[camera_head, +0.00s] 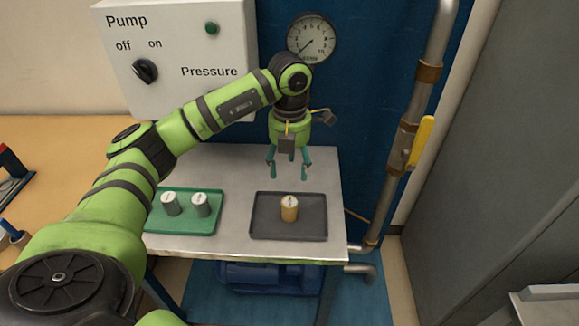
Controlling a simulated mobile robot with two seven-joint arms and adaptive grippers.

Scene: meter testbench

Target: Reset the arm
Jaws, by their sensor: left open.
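My left arm reaches in from the lower left and bends down over the metal table (240,172). My left gripper (287,172) points down with its fingers apart and nothing between them. It hangs above the dark tray (262,230), just behind the brass-coloured cylinder (289,210) that stands upright in it. The gripper looks apart from the cylinder. My right gripper is not in view.
A green tray (183,227) with two grey cylinders (171,204) stands at the left. Behind are a white pump panel (185,45) and a round gauge (311,38). A pipe with a yellow-handled valve (421,142) rises at the right. Bare tabletop lies between the trays.

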